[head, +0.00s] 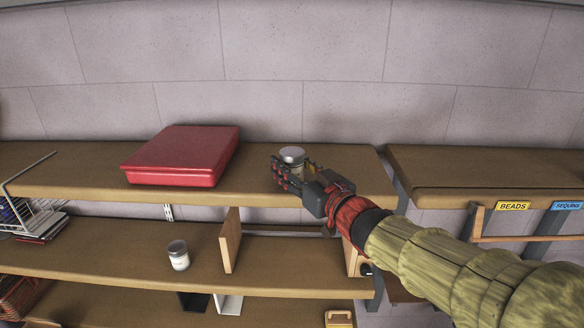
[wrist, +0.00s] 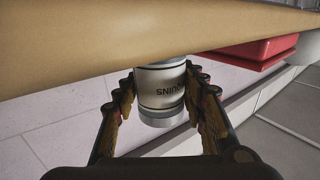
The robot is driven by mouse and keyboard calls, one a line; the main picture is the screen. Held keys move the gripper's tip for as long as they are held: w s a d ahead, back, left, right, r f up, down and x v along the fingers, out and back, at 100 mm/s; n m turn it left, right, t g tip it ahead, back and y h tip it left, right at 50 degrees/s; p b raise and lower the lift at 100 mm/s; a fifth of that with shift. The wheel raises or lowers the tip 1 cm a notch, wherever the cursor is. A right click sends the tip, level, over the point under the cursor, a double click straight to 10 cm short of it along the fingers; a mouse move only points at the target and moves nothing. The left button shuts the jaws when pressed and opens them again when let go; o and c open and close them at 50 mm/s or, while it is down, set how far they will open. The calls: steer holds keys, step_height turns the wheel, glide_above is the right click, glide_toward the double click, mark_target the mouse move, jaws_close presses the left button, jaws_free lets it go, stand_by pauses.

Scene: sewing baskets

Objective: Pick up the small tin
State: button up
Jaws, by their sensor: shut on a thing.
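A small tin (head: 291,155) with a silvery lid is at the upper shelf, right of the red box. It also shows in the wrist view (wrist: 160,88), pale with dark upside-down lettering, between my two sets of fingers. My gripper (head: 290,174) reaches in from the right and is shut on this tin, its fingers along the sides. The fingers hide the tin's lower part in the head view. I cannot tell whether its base touches the shelf.
A flat red box (head: 181,156) lies on the upper shelf (head: 75,170). A similar small jar (head: 179,256) stands on the lower shelf, left of an upright wooden divider (head: 230,241). A wire rack (head: 38,213) is at far left. A wall stands close behind.

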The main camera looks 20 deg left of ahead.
steer(key=c, duration=0.6)
steer(key=shift+c, duration=0.2)
